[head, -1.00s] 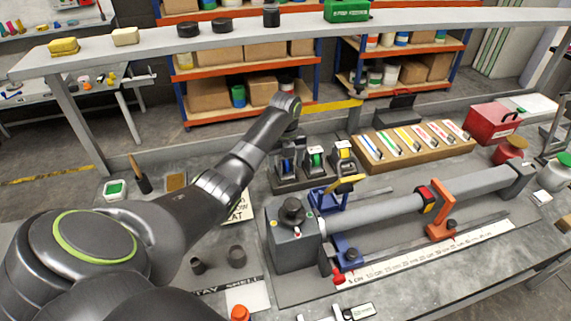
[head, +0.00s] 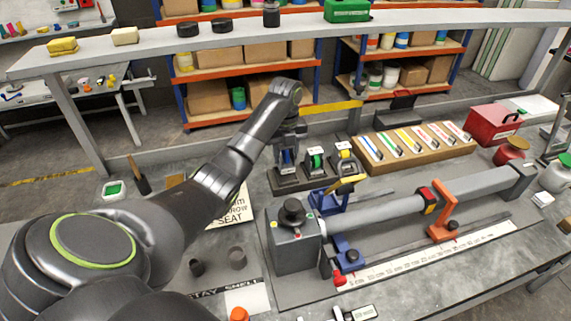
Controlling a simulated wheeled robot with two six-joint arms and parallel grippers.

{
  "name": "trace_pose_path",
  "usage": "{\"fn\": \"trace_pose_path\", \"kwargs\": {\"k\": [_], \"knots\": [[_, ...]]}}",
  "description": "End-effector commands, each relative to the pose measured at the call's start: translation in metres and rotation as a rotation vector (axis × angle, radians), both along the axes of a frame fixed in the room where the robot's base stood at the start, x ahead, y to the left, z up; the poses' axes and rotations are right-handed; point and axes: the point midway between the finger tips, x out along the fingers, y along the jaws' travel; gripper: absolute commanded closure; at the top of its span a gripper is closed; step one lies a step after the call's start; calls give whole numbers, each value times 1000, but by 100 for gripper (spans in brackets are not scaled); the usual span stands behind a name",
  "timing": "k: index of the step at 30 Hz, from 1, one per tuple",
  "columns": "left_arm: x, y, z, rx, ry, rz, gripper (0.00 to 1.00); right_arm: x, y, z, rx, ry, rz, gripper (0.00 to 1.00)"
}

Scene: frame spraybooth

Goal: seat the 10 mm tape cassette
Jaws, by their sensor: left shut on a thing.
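Three tape cassettes stand in a dark rack (head: 305,182) at the middle of the bench: one with a blue roll (head: 287,158), one green (head: 315,160), one yellow (head: 344,152). My left gripper (head: 289,146) points down from the wrist at the blue cassette's place and is shut on the blue cassette's top. The cassette is upright, at or just above its slot; I cannot tell if its base is clear. A pale sign (head: 235,212), partly behind my left arm, reads "SEAT" at its bottom. My right gripper is not in view.
A grey machine (head: 293,240) with a long tube (head: 385,212) and blue and orange supports lies right of the rack. A tray of coloured strips (head: 415,145) and a red box (head: 493,120) stand behind.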

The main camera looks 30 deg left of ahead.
Motion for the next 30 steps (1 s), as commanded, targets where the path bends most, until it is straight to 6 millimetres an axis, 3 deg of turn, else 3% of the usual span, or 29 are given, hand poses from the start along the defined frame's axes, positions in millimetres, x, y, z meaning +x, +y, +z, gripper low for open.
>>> {"fn": "trace_pose_path", "kwargs": {"k": [1,5,14,17,30], "knots": [[1,0,11,2,-7,-1,85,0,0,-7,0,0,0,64],[0,0,45,1,-2,0,85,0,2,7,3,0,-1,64],[0,-6,62,-1,2,-3,85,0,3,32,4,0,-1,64],[-2,-21,63,1,4,-6,85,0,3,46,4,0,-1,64],[-29,-126,60,3,7,-9,85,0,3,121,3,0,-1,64]]}}
